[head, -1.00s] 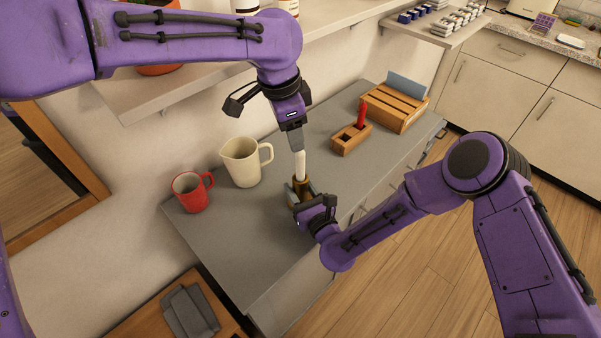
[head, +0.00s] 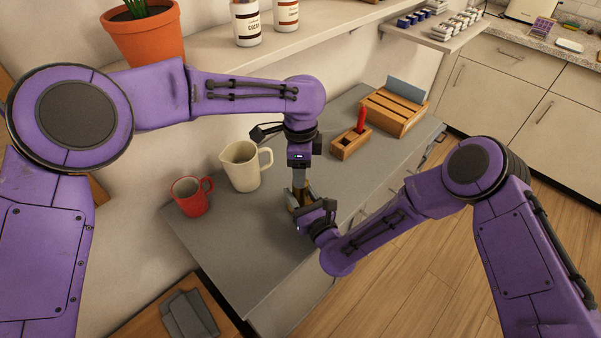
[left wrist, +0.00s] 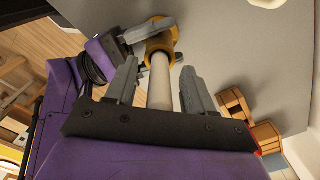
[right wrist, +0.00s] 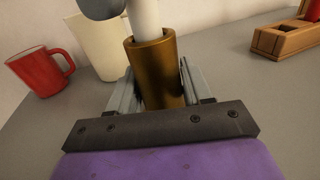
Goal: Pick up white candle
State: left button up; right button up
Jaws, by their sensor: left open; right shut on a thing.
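The white candle (left wrist: 159,82) stands in a brass holder (right wrist: 155,72) on the grey counter. In the left wrist view it runs between the two spread fingers of my left gripper (left wrist: 157,88), which is open around it from above. The candle's lower part also shows in the right wrist view (right wrist: 143,18). My right gripper (right wrist: 155,82) is shut on the brass holder from the side. In the head view my left gripper (head: 300,178) is above my right gripper (head: 303,205), and the candle is mostly hidden there.
A cream pitcher (head: 243,167) and a red mug (head: 190,197) stand left of the holder. A wooden block with a red item (head: 350,143) and a slatted wooden box (head: 394,110) stand further back. A shelf (head: 220,55) with a potted plant and jars overhangs the counter.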

pick_arm(q)
jog(key=shift+f, duration=0.15)
grip_shut()
notch_tip(320, 180, up, 18)
pick_arm(e)
jog(key=o, duration=1.2)
